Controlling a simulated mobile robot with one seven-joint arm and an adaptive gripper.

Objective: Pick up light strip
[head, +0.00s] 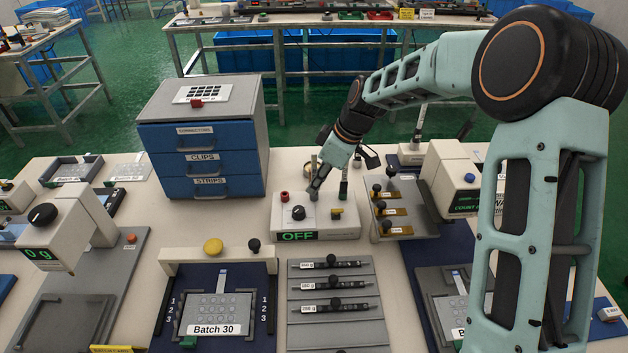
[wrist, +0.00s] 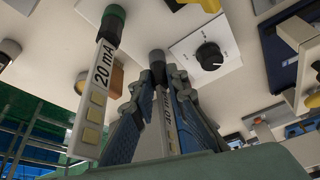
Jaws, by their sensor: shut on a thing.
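My gripper (head: 316,188) is over the left-middle of the white box with the green OFF display (head: 299,236). In the wrist view my gripper (wrist: 166,80) is shut on a narrow white light strip (wrist: 167,118) with a dark round end. Its label seems to read 40 mA, and the fingers cover its sides. A second light strip (wrist: 97,90), marked 20 mA, has a green end and pale yellow squares. It is to the left, apart from the fingers. In the head view the held strip is too small and covered to tell apart.
The box carries a black knob (head: 298,213) and a red button (head: 284,196) close to my gripper. A drawer cabinet (head: 204,140) stands behind left. A rack with brass pieces (head: 397,211) stands right.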

